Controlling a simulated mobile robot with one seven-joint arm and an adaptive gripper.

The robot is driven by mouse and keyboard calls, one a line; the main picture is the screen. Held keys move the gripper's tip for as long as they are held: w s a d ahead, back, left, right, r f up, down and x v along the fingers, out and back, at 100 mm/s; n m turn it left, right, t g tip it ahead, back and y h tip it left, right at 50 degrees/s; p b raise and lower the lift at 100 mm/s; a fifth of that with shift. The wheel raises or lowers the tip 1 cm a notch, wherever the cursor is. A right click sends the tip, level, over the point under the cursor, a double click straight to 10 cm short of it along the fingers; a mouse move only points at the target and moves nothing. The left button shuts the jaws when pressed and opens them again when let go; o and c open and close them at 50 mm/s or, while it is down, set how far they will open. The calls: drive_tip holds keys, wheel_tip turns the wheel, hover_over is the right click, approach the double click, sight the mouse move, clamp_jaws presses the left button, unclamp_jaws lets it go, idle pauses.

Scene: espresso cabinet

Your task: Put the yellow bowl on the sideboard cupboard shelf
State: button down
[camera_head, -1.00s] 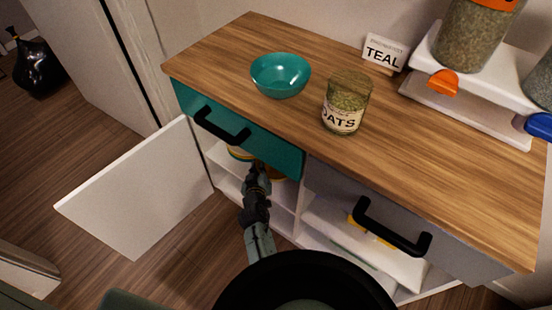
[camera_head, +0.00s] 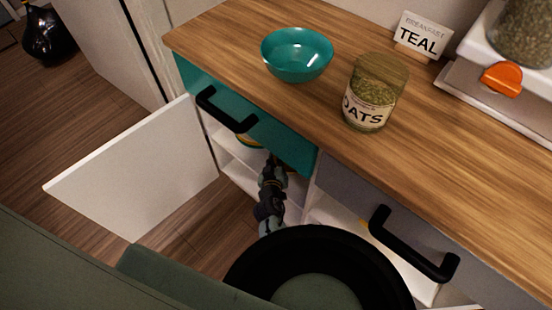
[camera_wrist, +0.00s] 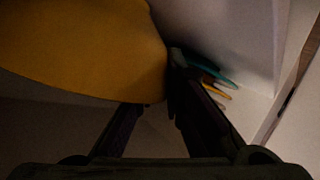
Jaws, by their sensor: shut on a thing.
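The yellow bowl (camera_wrist: 80,45) fills the upper left of the wrist view, close and dark. My gripper (camera_wrist: 152,105) is shut on the bowl's edge; the far finger hides part of that edge. In the head view my gripper (camera_head: 270,162) reaches into the open left compartment of the sideboard cupboard (camera_head: 236,168), under the teal drawer front. The drawer hides most of the compartment there. A small yellow rim (camera_head: 249,141) shows below the drawer handle; I cannot tell whether it is the held bowl.
Thin teal, orange and yellow dish edges (camera_wrist: 215,80) lie beyond my fingers, near a pale wall. The white cupboard door (camera_head: 135,170) stands open at left. A teal bowl (camera_head: 297,54), oats jar (camera_head: 374,92) and teal sign (camera_head: 421,35) stand on the wooden top.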

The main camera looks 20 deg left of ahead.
drive_tip(key=shift+r, duration=0.25)
drive_tip(key=shift+f+b, duration=0.3)
drive_tip(key=c, duration=1.7)
unclamp_jaws()
drive_tip(key=shift+s, duration=0.1)
drive_tip(key=shift+r, duration=0.1)
